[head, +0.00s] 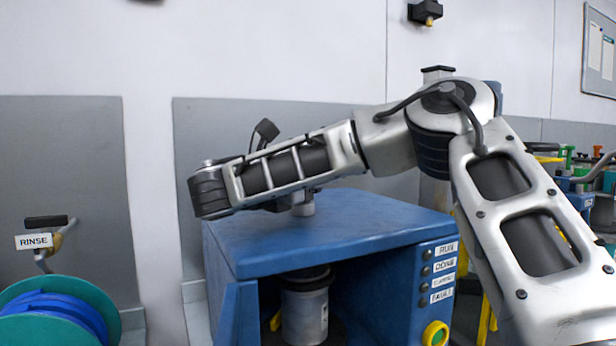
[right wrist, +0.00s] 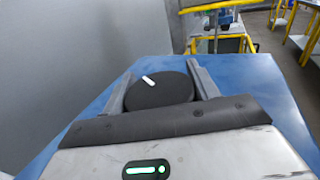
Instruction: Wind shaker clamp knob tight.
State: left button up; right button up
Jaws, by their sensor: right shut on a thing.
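The shaker (head: 330,228) is a blue box with an open front bay, seen in the middle of the head view. Its clamp knob (right wrist: 160,90) is a round black knob with a white pointer mark, on the blue top in the right wrist view. My right gripper (right wrist: 160,82) has a finger on each side of the knob and is shut on it. In the head view my right arm reaches over the shaker top and hides the knob. A grey can (head: 304,312) stands inside the bay under a dark clamp plate (head: 308,277). My left gripper is not in view.
A label panel (head: 437,272) with a green button (head: 435,334) is on the shaker's right front. A teal and blue hose reel (head: 60,315) and a RINSE sign (head: 34,241) are at left. Yellow rails (right wrist: 222,44) stand behind the shaker. A grey wall panel is close by.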

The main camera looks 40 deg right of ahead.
dwell(0.3)
jog(key=o, duration=1)
jog(key=shift+c, duration=0.2)
